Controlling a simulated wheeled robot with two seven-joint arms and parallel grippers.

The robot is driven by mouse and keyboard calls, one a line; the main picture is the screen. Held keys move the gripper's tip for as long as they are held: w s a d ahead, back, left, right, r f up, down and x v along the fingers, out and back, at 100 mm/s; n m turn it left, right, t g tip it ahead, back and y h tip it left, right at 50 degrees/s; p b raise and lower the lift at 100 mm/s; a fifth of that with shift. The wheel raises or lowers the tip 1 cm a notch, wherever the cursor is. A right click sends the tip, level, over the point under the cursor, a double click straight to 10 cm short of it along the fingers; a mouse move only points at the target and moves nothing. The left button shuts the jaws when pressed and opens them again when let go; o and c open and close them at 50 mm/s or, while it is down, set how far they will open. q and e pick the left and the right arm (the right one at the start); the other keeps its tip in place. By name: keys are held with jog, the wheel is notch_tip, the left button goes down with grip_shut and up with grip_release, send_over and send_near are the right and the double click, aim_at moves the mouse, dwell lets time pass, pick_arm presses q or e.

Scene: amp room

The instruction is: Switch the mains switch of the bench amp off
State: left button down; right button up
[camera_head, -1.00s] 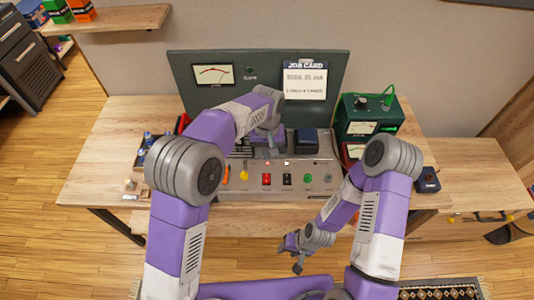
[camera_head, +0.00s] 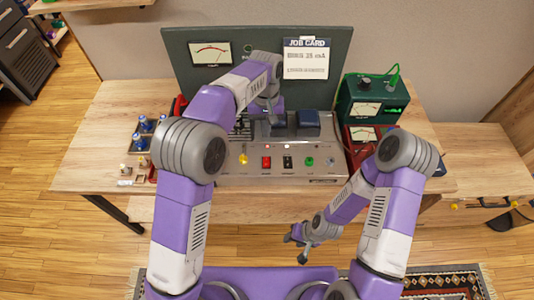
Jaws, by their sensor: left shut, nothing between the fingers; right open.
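The bench amp (camera_head: 255,179) is a grey metal chassis on the wooden workbench. Its front panel carries a yellow control (camera_head: 243,160), a red switch (camera_head: 266,162), a black switch (camera_head: 288,162) and a green control (camera_head: 309,161). The labels are too small to read, so I cannot tell which is the mains switch or its position. My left gripper (camera_head: 273,118) is shut and empty above the back part of the amp, apart from the front switches. My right gripper (camera_head: 299,252) is open and empty, low in front of the bench.
A dark panel (camera_head: 200,85) with a meter and a job card (camera_head: 306,60) stands behind the amp. A green meter box (camera_head: 365,92) and a red meter (camera_head: 365,134) stand to its right. Blue-topped parts (camera_head: 143,127) lie at left.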

aim_at(266, 164)
pick_arm(q)
jog(key=f+b, duration=0.1)
jog(key=f, duration=0.3)
jog(key=s+f+b, duration=0.1)
jog(key=f, duration=0.4)
jog(key=f+b, duration=0.1)
jog(key=f, duration=0.4)
jog(key=shift+s+b, duration=0.35)
jog(key=shift+b, duration=0.05)
pick_arm(e)
notch_tip(266, 164, down, 4)
jog(key=shift+f, duration=0.1)
